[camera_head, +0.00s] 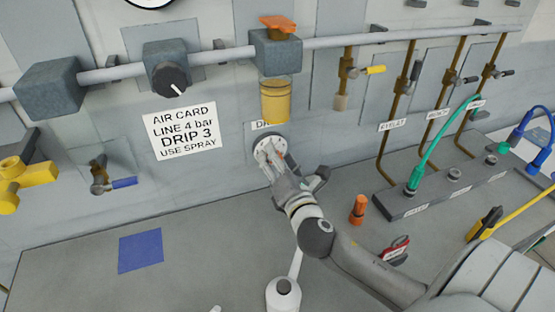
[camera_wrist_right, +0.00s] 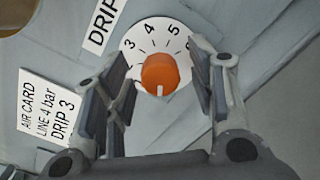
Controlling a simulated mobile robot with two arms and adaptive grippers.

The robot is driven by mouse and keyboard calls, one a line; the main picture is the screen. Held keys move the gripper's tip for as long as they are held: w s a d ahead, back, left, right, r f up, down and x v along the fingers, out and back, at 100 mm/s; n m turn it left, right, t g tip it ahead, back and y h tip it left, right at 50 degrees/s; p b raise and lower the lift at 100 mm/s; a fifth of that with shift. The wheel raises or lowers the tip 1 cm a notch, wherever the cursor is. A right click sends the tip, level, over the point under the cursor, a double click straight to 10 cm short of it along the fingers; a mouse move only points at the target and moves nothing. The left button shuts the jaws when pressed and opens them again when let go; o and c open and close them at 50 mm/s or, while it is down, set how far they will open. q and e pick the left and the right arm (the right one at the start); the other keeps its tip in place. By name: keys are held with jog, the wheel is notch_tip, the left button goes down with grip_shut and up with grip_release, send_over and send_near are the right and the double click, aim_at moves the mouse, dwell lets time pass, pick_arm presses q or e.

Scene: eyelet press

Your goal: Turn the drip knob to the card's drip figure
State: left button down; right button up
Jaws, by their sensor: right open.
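The card (camera_head: 181,128) on the wall reads AIR CARD, LINE 4 bar, DRIP 3, USE SPRAY; part of it shows in the wrist view (camera_wrist_right: 46,105). The drip knob (camera_wrist_right: 160,73) is orange, on a white numbered dial (camera_wrist_right: 133,45). Its white pointer line points down in the wrist view, away from the 3, 4 and 5 at the dial's top. My right gripper (camera_head: 273,152) is at the dial (camera_head: 262,142). In the wrist view its open fingers (camera_wrist_right: 160,68) stand either side of the knob, with visible gaps. In the head view the gripper mostly hides the knob.
A yellow cup (camera_head: 275,101) hangs from the pipe just above the dial. An orange fitting (camera_head: 358,210) and a grey block with a green hose (camera_head: 428,150) stand to the right. A blue patch (camera_head: 140,251) lies on the mostly clear bench at left.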

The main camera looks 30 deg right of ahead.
jog(key=c, duration=1)
jog(key=shift+m, duration=0.3)
jog(key=shift+f+m+y+p, duration=0.2)
jog(key=shift+m+p, duration=1.5)
jog(key=shift+m, duration=3.9)
jog(key=shift+m+y+p, duration=0.3)
jog(key=shift+m+p, duration=1.4)
jog(key=shift+m, duration=3.9)
jog(key=shift+f, duration=0.1)
